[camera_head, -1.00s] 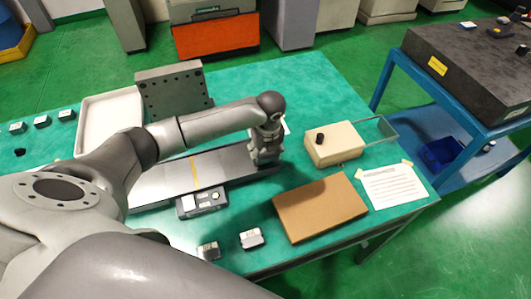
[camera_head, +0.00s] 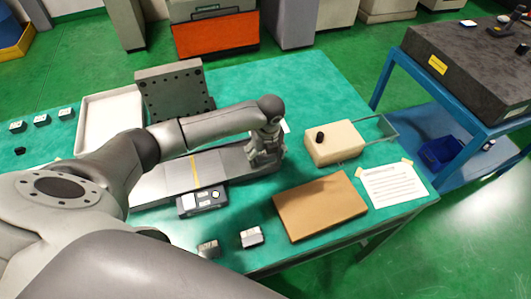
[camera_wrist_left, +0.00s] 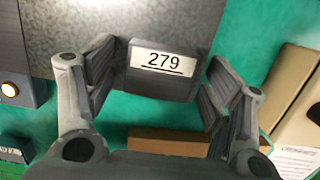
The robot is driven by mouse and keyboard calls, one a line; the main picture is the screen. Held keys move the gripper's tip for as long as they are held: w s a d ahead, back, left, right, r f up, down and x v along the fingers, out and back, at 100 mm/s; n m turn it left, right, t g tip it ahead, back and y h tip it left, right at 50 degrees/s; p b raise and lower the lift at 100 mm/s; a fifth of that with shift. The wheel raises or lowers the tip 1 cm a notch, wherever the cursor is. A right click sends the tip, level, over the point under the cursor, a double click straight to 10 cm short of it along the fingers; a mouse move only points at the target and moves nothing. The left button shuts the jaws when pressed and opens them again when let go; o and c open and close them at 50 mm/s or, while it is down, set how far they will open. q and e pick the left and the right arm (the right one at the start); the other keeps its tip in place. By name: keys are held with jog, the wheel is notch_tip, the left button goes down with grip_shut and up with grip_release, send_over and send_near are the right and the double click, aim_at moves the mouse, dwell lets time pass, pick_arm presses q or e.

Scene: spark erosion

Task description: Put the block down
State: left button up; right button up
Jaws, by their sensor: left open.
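A dark grey block with a white label reading 279 (camera_wrist_left: 163,62) shows in the left wrist view, at the right end of a grey metal plate (camera_head: 158,186). My left gripper (camera_head: 265,152) is over that end of the plate in the head view. In the left wrist view my left gripper (camera_wrist_left: 158,98) is open. Its fingers stand on both sides of the block, with a gap on each side. In the head view the gripper hides the block. My right gripper is not in view.
A small device with a button (camera_head: 201,200) sits at the plate's front edge. Two small blocks, one here (camera_head: 251,237), stand nearer. A brown board (camera_head: 320,206), beige box (camera_head: 335,143) and paper sheet (camera_head: 394,186) are to the right. A drilled angle plate (camera_head: 172,92) stands behind.

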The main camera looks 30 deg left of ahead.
aim_at(267, 160)
pick_arm(q)
notch_tip(267, 160, up, 12)
jog(key=s+d+b, duration=0.1)
jog(key=shift+d, duration=0.15)
jog(key=shift+s, duration=0.15)
dwell(0.3)
